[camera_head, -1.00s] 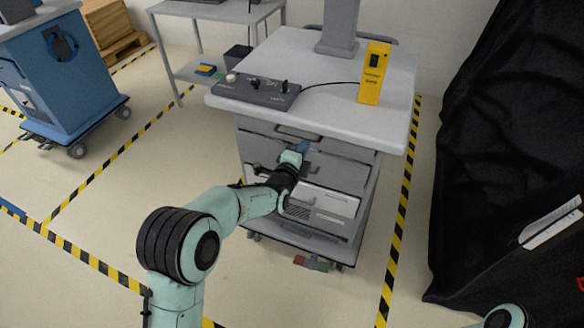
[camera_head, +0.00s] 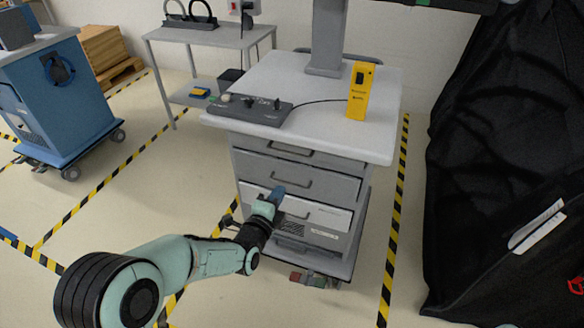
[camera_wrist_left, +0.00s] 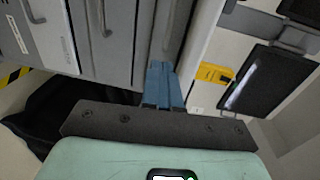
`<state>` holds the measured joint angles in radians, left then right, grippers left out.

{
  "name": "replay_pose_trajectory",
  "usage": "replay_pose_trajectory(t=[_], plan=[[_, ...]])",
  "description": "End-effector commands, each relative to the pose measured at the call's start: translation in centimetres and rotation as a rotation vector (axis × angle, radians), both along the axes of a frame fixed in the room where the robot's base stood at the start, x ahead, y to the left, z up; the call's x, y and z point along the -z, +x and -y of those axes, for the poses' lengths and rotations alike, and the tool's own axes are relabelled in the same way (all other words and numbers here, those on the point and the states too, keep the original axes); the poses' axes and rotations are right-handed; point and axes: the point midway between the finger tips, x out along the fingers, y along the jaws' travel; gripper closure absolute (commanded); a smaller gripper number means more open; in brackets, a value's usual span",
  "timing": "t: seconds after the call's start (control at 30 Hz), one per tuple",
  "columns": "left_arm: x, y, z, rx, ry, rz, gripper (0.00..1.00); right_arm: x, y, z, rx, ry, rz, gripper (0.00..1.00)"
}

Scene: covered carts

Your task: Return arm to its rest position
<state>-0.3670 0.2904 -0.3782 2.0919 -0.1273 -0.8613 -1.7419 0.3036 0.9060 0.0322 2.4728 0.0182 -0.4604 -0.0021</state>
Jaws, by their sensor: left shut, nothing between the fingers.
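My left arm comes in from the lower left in the head view. Its gripper (camera_head: 277,194) is in front of the grey cart's lower drawers, apart from or close to the drawer fronts; I cannot tell if it touches. In the left wrist view the blue fingers (camera_wrist_left: 163,84) are together, with nothing between them. The grey cart (camera_head: 296,180) stands upright with its drawers closed. My right gripper is not in view.
A yellow device (camera_head: 361,91) and a dark control panel (camera_head: 247,109) sit on the cart top. A black cover (camera_head: 495,180) hangs at the right. A blue cart (camera_head: 62,97) stands at the left. Open floor lies left of the grey cart.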

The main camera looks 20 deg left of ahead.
Motion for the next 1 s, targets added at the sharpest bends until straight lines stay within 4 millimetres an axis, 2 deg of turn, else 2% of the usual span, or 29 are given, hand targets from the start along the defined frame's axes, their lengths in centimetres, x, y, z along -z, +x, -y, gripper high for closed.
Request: replay_pose_trajectory(t=[0.17, 0.27, 0.37, 0.4, 0.47, 0.5, 0.57, 0.6, 0.67, 0.7, 0.83, 0.9, 1.0], plan=[[0.9, -0.4, 0.0, -0.004, -0.028, -0.034, 1.00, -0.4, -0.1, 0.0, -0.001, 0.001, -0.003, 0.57], [4.1, -1.4, 0.0, -0.027, -0.135, -0.154, 1.00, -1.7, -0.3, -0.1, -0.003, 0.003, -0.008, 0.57], [9.7, -4.2, 0.0, -0.101, -0.330, -0.362, 1.00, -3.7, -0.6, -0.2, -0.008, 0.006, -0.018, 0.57], [12.1, -5.8, -0.1, -0.150, -0.423, -0.457, 1.00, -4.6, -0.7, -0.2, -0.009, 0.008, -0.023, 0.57], [15.7, -8.8, -0.1, -0.244, -0.570, -0.602, 1.00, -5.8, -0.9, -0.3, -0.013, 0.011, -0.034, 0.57], [17.9, -11.0, 0.0, -0.318, -0.665, -0.694, 1.00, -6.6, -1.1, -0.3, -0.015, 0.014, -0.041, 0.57], [20.7, -14.7, 0.2, -0.444, -0.807, -0.826, 1.00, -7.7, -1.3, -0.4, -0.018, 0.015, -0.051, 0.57], [22.3, -17.3, 0.5, -0.538, -0.900, -0.910, 1.00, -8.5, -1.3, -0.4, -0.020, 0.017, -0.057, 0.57], [24.1, -21.4, 1.0, -0.696, -1.033, -1.026, 1.00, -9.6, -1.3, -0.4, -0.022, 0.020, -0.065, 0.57], [25.0, -24.1, 1.6, -0.807, -1.115, -1.096, 1.00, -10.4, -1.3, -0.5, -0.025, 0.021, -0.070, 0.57], [25.8, -31.7, 3.5, -1.157, -1.324, -1.263, 1.00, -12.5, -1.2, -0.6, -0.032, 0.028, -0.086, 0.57], [25.6, -34.5, 4.5, -1.313, -1.397, -1.317, 1.00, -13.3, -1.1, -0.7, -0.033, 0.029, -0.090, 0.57], [25.2, -37.1, 5.5, -1.465, -1.458, -1.359, 1.00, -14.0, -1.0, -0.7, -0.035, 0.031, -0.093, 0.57]])
